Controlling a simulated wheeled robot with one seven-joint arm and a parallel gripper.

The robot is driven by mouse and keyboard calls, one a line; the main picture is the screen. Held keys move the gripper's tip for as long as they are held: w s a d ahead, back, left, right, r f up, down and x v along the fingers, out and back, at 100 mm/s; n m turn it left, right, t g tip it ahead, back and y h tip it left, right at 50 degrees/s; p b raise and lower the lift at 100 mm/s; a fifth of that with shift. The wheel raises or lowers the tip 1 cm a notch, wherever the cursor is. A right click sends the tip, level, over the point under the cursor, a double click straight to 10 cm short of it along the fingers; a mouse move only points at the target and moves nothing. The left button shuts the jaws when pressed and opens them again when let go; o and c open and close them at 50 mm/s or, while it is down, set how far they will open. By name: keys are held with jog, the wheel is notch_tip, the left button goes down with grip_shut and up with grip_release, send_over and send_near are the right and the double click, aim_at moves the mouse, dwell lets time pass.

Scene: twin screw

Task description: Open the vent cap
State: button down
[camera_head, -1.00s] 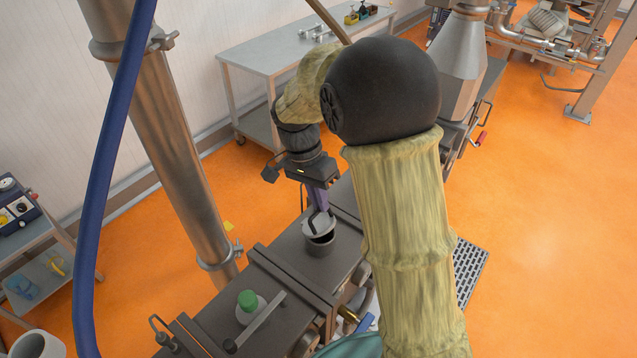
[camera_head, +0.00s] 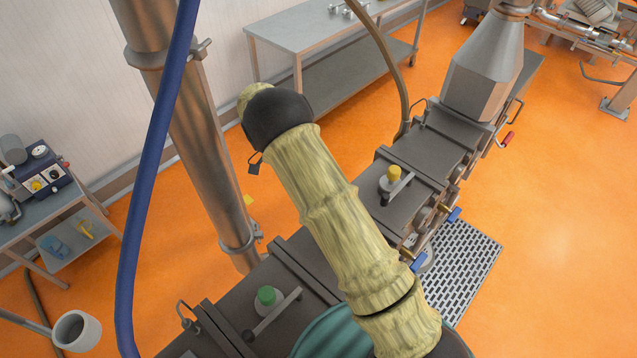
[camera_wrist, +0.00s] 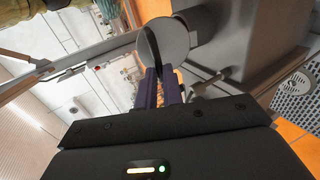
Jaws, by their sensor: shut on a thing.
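The vent cap (camera_wrist: 178,42) is a round grey disc with a dark curved handle across its face. My gripper (camera_wrist: 158,84) has purple fingers shut on that handle in the wrist view. The dark, short round vent neck (camera_wrist: 202,22) sticks out of the grey machine body just beside the cap. The cap's edge overlaps the neck in the picture; I cannot tell whether they touch. In the head view, my arm hides the cap, the vent neck and the gripper's fingers.
The long dark machine (camera_head: 425,150) carries a yellow-capped fitting (camera_head: 391,177) and a green-capped fitting (camera_head: 268,298). A steel pipe (camera_head: 190,130) and blue hose (camera_head: 155,170) stand left of my arm. A grated step (camera_head: 465,270) lies at right; the orange floor beyond is open.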

jog(key=shift+w+a+f+g+h, duration=0.25)
jog(key=shift+w+g+h, duration=0.1)
jog(key=shift+g, duration=0.15)
jog(key=c, duration=1.5)
grip_release()
jog(key=shift+s, duration=0.1)
jog(key=shift+r, duration=0.1)
